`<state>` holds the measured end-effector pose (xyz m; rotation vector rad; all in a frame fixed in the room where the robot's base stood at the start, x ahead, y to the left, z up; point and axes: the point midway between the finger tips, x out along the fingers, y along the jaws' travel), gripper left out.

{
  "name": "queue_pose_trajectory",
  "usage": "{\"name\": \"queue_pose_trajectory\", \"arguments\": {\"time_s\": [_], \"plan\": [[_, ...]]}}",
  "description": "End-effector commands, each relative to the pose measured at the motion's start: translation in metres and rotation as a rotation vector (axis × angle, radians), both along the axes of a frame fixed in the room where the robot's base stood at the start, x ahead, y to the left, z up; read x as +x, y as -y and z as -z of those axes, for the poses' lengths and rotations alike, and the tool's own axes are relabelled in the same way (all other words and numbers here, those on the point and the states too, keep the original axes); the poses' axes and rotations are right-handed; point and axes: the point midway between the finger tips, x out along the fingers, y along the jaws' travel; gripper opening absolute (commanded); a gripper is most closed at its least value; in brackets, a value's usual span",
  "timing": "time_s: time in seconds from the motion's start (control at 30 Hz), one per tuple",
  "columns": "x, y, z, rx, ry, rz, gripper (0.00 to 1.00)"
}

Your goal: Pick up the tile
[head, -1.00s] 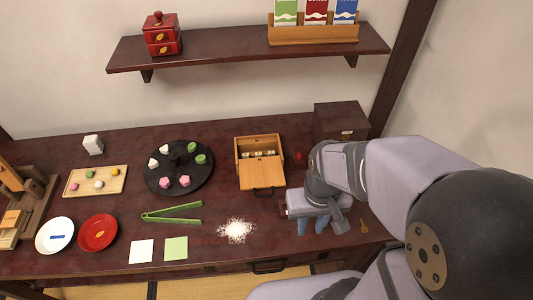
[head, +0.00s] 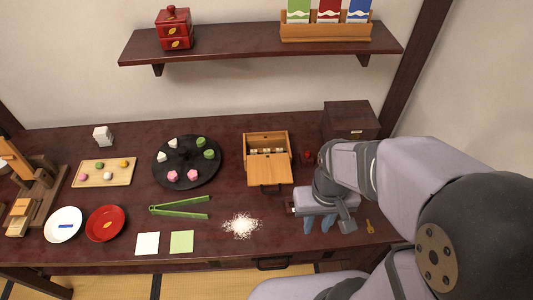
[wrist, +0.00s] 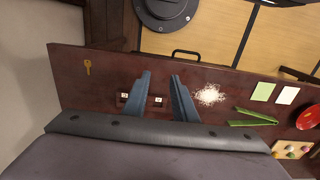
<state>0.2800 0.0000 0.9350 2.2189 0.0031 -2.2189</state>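My gripper (wrist: 160,76) points down over the right part of the dark table, with its two blue fingers apart. It also shows in the head view (head: 319,225). In the wrist view, a small white tile (wrist: 157,99) with a dark mark lies between the fingers. A second white tile (wrist: 125,96) lies just outside the left finger. Both appear to sit on a small dark base, partly covered by the fingers. Neither tile can be made out in the head view. I cannot tell whether a finger touches a tile.
A brass key (head: 370,227) lies right of my gripper. White grains (head: 241,226) and green tongs (head: 180,209) lie to the left. A wooden box (head: 267,175) and a dark chest (head: 350,120) stand behind. The table's front edge is close to my gripper.

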Motion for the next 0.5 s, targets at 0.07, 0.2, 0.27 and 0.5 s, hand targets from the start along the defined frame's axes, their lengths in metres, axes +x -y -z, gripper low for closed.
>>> {"name": "queue_pose_trajectory", "arguments": {"time_s": [0.07, 0.2, 0.27, 0.5], "plan": [[0.0, 0.0, 0.0, 0.0, 0.0, 0.0, 0.25], [0.0, 0.0, 0.0, 0.0, 0.0, 0.0, 0.27], [0.0, 0.0, 0.0, 0.0, 0.0, 0.0, 0.27], [0.0058, -0.0007, 0.0005, 0.002, 0.003, 0.0, 0.27]]}}
